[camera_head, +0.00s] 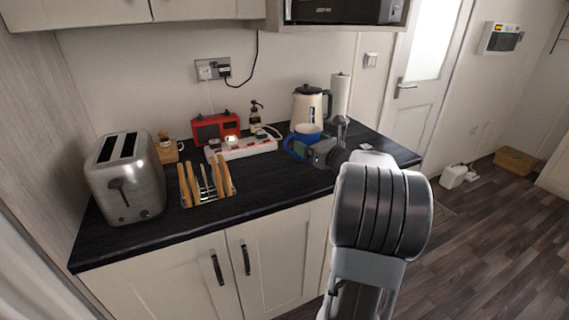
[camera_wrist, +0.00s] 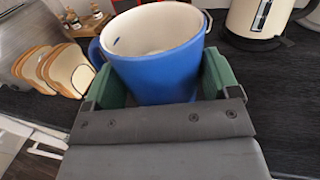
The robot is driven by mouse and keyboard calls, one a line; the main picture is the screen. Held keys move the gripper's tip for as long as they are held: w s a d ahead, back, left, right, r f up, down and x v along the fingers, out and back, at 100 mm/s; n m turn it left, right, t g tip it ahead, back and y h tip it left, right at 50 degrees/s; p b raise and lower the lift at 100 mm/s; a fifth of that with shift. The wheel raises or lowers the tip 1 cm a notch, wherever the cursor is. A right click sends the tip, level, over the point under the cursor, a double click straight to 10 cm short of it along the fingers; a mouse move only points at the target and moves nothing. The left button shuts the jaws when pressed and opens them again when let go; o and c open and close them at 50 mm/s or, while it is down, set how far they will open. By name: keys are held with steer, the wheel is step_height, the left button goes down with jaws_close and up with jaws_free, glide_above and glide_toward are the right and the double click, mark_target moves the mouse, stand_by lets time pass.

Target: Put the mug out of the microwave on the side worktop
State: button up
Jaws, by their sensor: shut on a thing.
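A blue mug (camera_wrist: 155,65) with a pale inside is upright between the two green fingers of my gripper (camera_wrist: 158,92) in the wrist view. My gripper is shut on it, and its handle points left. In the head view the mug (camera_head: 306,131) shows above the dark side worktop (camera_head: 262,188), near its right part, with my gripper (camera_head: 308,148) partly hiding it. I cannot tell whether the mug's base touches the worktop. The microwave (camera_head: 346,10) is at the top edge of the head view, mostly cut off.
A kettle (camera_head: 307,106) and a paper roll (camera_head: 340,95) stand behind the mug. A white power strip (camera_head: 243,147), a red radio (camera_head: 215,128), a toast rack (camera_head: 206,184) and a toaster (camera_head: 126,176) are to the left. The front middle of the worktop is clear.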

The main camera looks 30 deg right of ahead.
steer(key=shift+w+a+f, duration=0.4)
steer(key=shift+w+f, duration=0.8)
steer(key=shift+w, duration=0.15)
steer(key=shift+w+a+f, duration=0.4)
steer(key=shift+w+f, duration=0.85)
steer(key=shift+w, duration=0.1)
steer(key=shift+w+a+f, duration=0.4)
steer(key=shift+w+f, duration=0.8)
steer(key=shift+w, duration=0.15)
steer(key=shift+f+b, duration=0.3)
steer(key=shift+f, duration=1.25)
